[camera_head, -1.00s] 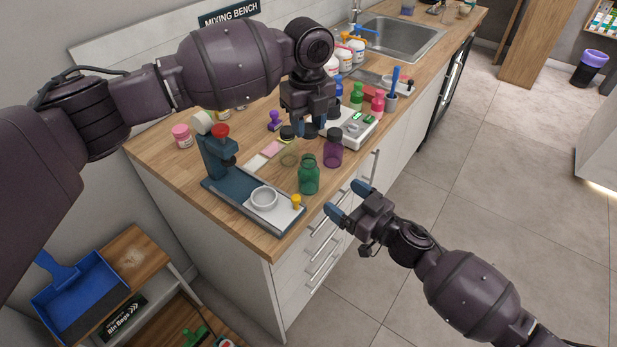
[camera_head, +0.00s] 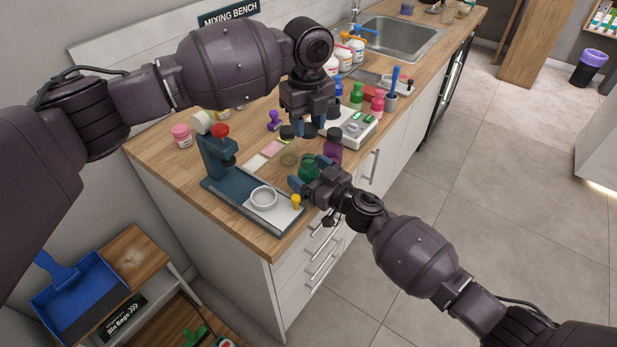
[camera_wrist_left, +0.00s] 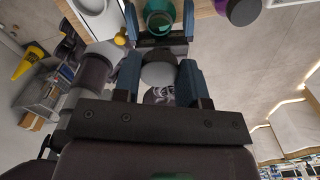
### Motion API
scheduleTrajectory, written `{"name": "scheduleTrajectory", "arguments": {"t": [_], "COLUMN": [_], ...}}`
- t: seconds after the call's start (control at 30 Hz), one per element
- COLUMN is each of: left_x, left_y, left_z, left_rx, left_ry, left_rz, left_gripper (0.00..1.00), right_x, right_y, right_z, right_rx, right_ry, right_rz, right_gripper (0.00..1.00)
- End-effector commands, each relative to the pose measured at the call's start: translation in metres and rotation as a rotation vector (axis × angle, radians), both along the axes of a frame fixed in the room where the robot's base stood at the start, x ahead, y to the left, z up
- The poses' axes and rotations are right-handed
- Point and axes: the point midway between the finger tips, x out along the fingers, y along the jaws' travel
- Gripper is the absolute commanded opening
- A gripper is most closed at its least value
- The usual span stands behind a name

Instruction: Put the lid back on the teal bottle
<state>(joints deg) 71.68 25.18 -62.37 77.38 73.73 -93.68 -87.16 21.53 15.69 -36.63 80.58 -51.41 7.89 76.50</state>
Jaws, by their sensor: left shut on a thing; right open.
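The teal bottle (camera_head: 309,172) stands upright near the bench's front edge, with its open mouth showing in the left wrist view (camera_wrist_left: 158,20). My left gripper (camera_head: 310,128) is above the bench, behind the bottle. In the left wrist view it is shut on a dark round lid (camera_wrist_left: 159,68), held between the blue fingers, apart from the bottle. My right gripper (camera_head: 312,172) is open at the teal bottle, its fingers on either side of it; I cannot tell whether they touch. It hides the bottle's lower part in the head view.
A purple bottle with a black lid (camera_head: 333,148) stands close to the right, and an olive bottle (camera_head: 289,155) behind left. A teal press stand with a white bowl (camera_head: 264,198) and a small yellow piece (camera_head: 296,201) is at left. A white scale (camera_head: 352,130) stands behind.

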Motion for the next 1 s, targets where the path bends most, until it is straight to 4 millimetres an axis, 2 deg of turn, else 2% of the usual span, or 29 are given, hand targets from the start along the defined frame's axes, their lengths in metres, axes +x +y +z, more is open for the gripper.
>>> {"name": "scheduleTrajectory", "arguments": {"t": [0.2, 0.6, 0.7, 0.87, 1.0], "left_x": [0.000, 0.000, 0.000, 0.000, 0.000], "left_y": [0.000, 0.000, 0.000, 0.000, 0.000], "left_z": [0.000, 0.000, 0.000, -0.007, -0.023], "left_rx": [0.000, 0.000, 0.000, 0.000, 0.000], "left_ry": [0.000, 0.000, 0.000, 0.002, 0.002], "left_rz": [0.000, 0.000, 0.000, 0.000, 0.001], "left_gripper": [0.14, 0.14, 0.14, 0.14, 0.14], "right_x": [0.000, 0.000, 0.000, 0.000, 0.000], "right_y": [0.000, 0.000, 0.000, 0.000, 0.000], "right_z": [0.000, 0.000, 0.000, 0.000, 0.000], "right_rx": [0.000, -0.001, -0.001, -0.001, -0.001], "right_ry": [0.000, 0.001, 0.001, 0.001, 0.001], "right_rz": [0.000, 0.000, 0.000, 0.000, 0.000], "right_gripper": [0.85, 0.24, 0.12, 0.12, 0.12]}}
